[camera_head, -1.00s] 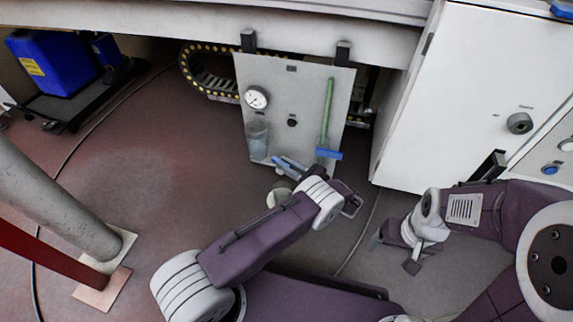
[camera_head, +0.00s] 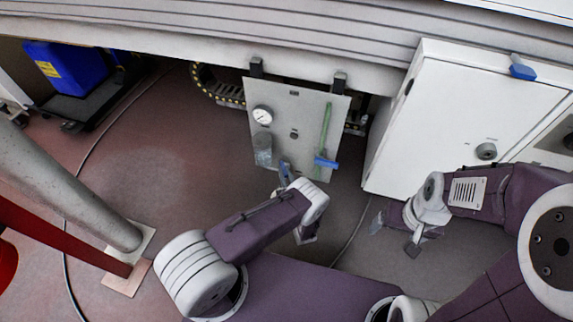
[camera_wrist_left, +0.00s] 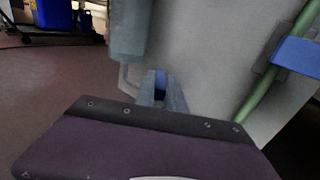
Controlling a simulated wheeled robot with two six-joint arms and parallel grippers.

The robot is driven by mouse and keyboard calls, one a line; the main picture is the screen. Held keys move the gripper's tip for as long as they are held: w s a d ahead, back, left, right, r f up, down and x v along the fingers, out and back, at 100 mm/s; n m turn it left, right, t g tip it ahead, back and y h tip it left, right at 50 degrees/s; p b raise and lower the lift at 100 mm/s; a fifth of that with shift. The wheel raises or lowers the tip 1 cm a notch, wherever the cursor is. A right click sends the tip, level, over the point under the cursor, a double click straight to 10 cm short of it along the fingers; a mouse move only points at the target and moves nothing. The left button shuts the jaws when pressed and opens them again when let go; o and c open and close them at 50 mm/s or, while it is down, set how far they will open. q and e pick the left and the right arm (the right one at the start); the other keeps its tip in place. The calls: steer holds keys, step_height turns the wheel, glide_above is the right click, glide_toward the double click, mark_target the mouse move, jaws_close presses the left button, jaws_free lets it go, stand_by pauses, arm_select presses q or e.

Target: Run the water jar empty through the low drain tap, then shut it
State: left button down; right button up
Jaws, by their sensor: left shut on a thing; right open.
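The water jar (camera_head: 263,148) is a clear grey-blue cylinder low on the left of a grey hanging panel (camera_head: 308,147); it also shows in the left wrist view (camera_wrist_left: 128,32). I cannot read its water level. A thin bent pipe (camera_wrist_left: 125,76) runs below it. My left gripper (camera_head: 285,172) is at the panel's lower edge, just right of the jar's foot. In the left wrist view its fingers are shut on a small blue tap handle (camera_wrist_left: 160,84), mostly hidden between them. My right gripper (camera_head: 394,238) is open and empty, low over the floor.
A green pipe (camera_head: 326,132) with a blue lever (camera_head: 326,163) runs down the panel's right side. A gauge (camera_head: 262,115) sits above the jar. A white cabinet (camera_head: 450,125) stands right, a grey post (camera_head: 70,185) left. The floor between post and panel is clear.

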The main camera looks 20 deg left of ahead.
arm_select(q)
steer(key=m+t+h+p, duration=0.2)
steer(key=m+h, duration=0.1)
steer(key=h, duration=0.1)
steer(key=shift+a+r, duration=0.1)
steer(key=shift+r, duration=0.05)
steer(key=shift+s+m+h+p, duration=0.1)
steer(key=shift+m+h+p, duration=0.35)
steer(key=shift+h, duration=0.45)
steer(key=shift+m+h, duration=0.25)
steer(key=shift+h, duration=0.05)
steer(key=c, duration=1.1)
jaws_free()
steer(key=shift+c, duration=0.2)
